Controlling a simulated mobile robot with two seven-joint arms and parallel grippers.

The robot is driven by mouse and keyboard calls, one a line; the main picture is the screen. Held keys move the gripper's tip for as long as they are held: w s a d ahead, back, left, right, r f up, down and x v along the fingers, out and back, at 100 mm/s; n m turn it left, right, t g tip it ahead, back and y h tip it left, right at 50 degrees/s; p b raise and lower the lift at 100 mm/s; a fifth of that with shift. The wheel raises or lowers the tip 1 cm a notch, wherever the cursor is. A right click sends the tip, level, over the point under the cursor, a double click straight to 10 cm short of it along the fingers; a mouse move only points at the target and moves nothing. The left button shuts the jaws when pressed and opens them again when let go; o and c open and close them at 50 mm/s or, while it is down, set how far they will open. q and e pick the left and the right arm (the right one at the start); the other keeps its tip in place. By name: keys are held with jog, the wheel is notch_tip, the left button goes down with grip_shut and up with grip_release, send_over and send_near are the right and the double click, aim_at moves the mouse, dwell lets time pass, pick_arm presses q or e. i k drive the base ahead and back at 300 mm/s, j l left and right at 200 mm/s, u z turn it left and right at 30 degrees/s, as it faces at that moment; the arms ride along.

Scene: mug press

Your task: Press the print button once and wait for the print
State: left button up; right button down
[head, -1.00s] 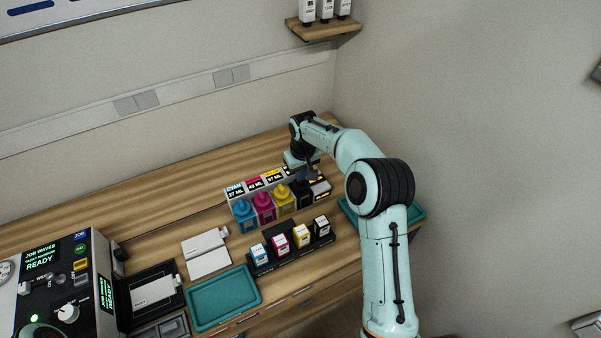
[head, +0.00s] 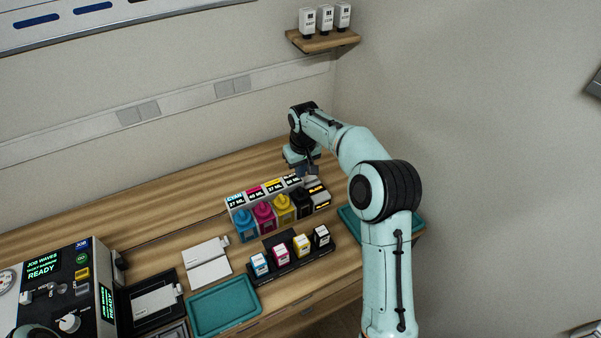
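The press (head: 40,285) stands at the lower left. Its dark panel has a green-lit display (head: 43,267) that reads "JOB WAVES" and "READY". Beside the display are a blue JOB button (head: 82,245), a green button (head: 82,259) and a yellow button (head: 82,273); a round knob (head: 68,323) sits lower. I cannot make out a button labelled print. My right gripper (head: 309,170) is over the table behind the black ink bottle, far from the press; its fingers are too small to read. A dark rounded part covers the press's lower left; my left gripper's fingers are not visible.
Ink bottles (head: 263,217) stand in a labelled row, with a cartridge rack (head: 290,262) in front. A teal tray (head: 224,306), a white card-like piece (head: 207,262) and a black holder (head: 150,298) lie between rack and press. The back of the table is clear.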

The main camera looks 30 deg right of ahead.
aim_at(81, 259)
jog(key=k, duration=1)
